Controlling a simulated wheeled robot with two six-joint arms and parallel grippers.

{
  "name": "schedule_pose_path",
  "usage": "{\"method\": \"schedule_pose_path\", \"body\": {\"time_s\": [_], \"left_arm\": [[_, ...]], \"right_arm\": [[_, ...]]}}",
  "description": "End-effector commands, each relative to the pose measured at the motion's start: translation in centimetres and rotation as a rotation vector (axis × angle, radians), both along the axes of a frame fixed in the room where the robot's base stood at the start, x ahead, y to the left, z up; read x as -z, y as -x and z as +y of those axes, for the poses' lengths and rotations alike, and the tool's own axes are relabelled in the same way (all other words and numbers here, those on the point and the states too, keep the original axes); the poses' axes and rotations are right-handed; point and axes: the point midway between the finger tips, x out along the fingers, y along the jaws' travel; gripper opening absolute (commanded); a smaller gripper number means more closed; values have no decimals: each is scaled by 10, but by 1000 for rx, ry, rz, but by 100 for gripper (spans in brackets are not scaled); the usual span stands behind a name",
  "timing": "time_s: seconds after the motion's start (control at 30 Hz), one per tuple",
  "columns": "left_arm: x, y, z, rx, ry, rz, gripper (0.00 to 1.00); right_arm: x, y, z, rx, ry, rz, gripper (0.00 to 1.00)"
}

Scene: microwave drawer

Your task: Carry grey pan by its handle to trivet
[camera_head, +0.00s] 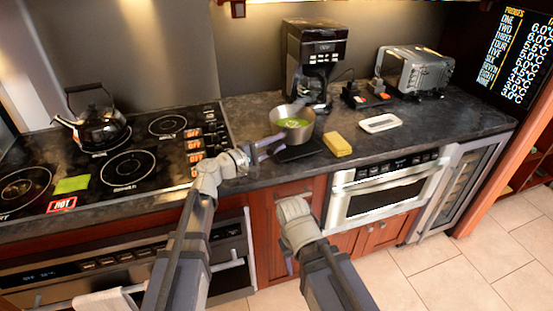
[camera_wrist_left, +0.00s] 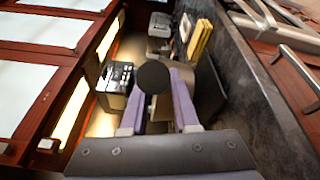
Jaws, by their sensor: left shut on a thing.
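The grey pan (camera_head: 303,132) with green contents is upright near the middle of the head view. My left gripper (camera_head: 262,150) is shut on its handle at the pan's front left. In the left wrist view, a dark round shape (camera_wrist_left: 153,77) lies between the purple fingers (camera_wrist_left: 156,100); I cannot tell which part of the pan it is. The black square trivet (camera_head: 300,152) lies on the counter just in front of and below the pan. I cannot tell whether the pan touches it. My right arm's wrist shows low in the middle, but its fingers are not visible.
A yellow sponge (camera_head: 337,145) lies right of the trivet, with a white dish (camera_head: 380,123) beyond. A coffee maker (camera_head: 312,62) stands behind the pan, and a toaster (camera_head: 414,70) further right. The stovetop (camera_head: 165,150) with a kettle (camera_head: 92,122) is on the left.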

Motion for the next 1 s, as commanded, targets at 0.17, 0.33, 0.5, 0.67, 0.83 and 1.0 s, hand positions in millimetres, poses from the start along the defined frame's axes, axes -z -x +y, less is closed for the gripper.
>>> {"method": "schedule_pose_path", "body": {"time_s": [0.17,0.33,0.5,0.67,0.83,1.0], "left_arm": [[4,0,0,0,2,-2,0],[22,0,0,0,2,-2,0],[37,0,0,0,2,-2,0],[35,0,0,0,2,-2,0],[36,0,0,0,2,-2,0],[38,0,0,0,0,0,40]], "right_arm": [[5,0,0,0,0,0,50],[23,0,0,0,0,0,50],[38,0,0,0,0,0,50],[36,0,0,0,0,0,50],[37,0,0,0,0,0,50],[38,0,0,0,0,0,50]]}}
